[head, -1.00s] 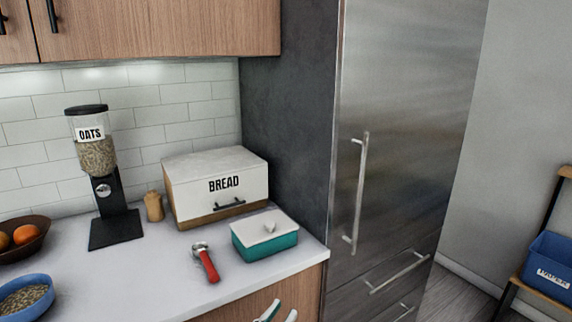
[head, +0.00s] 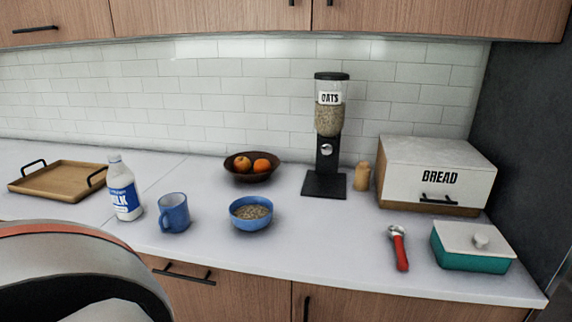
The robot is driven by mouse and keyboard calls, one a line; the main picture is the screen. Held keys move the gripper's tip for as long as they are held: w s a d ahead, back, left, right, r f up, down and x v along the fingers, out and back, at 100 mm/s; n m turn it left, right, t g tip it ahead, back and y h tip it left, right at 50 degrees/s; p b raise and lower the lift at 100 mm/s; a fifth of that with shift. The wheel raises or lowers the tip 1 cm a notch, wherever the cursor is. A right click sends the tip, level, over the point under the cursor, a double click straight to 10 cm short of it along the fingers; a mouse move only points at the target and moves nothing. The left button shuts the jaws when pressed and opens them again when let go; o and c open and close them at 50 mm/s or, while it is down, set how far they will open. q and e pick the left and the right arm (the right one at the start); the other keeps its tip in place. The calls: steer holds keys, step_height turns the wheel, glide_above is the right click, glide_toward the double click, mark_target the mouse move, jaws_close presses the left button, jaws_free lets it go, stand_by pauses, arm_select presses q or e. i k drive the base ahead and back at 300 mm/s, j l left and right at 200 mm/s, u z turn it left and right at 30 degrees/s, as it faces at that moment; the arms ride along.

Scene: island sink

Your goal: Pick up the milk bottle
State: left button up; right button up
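The milk bottle (head: 124,190) stands upright on the white counter in the left part of the head view. It has a white cap and a blue and white label reading "MILK". A blue mug (head: 174,212) stands just to its right, apart from it. Neither of my grippers shows in the head view. A large rounded white and dark part, probably my own arm, fills the lower left corner in front of the counter. Nothing covers the bottle.
A wooden tray (head: 62,181) with black handles lies left of the bottle. A blue bowl of oats (head: 251,213), a fruit bowl (head: 251,167), an oats dispenser (head: 327,135), a bread box (head: 436,175), a red-handled tool (head: 399,248) and a teal butter dish (head: 472,247) stand to the right.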

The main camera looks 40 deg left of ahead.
mark_target(120, 181)
steer(key=u, duration=2.35)
steer(key=z, duration=1.35)
steer(key=k+j+z, duration=0.15)
steer(key=j, duration=0.25)
steer(key=k+j+z, duration=0.2)
steer(key=k+j, duration=0.1)
steer(key=j, duration=0.05)
